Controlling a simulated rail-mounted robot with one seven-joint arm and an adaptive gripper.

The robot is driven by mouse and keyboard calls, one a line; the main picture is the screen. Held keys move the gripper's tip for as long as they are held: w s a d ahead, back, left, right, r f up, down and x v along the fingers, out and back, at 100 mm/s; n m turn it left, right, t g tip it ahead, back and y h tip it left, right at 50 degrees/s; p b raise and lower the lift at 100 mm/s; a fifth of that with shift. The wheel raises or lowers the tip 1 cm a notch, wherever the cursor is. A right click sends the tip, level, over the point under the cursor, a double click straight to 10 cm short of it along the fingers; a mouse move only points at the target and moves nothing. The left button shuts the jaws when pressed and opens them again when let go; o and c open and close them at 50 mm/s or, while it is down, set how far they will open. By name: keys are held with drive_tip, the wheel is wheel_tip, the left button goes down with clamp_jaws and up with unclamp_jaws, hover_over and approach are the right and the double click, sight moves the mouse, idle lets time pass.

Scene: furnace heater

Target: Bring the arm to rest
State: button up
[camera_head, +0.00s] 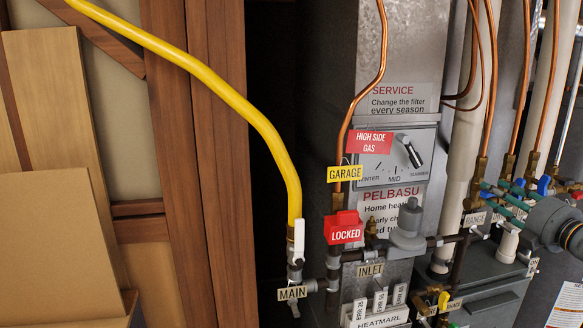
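A dark grey rounded part of my arm (560,226) comes in at the right edge, in front of the pipes there. Two thin teal bars (503,199) reach left from beside it toward the copper pipes and valves. They may be the fingers of my gripper, but I cannot tell them surely from the pipework. I cannot tell whether anything is between them or whether they touch a valve.
A yellow pipe (220,88) drops to a white-handled valve (298,240) above the MAIN tag (292,293). A red LOCKED block (344,228) sits below the GARAGE tag (345,174). Copper pipes and valves crowd the right. Wooden panels (60,110) stand at left.

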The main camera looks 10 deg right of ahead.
drive_tip(key=shift+s, duration=0.1)
drive_tip(key=s+d, duration=0.2)
drive_tip(key=s, duration=1)
drive_tip(key=w+a+n, duration=0.2)
drive_tip(key=w+n, duration=0.2)
drive_tip(key=w, duration=0.8)
drive_tip(key=shift+b, duration=0.4)
drive_tip(key=shift+w+a, duration=0.1)
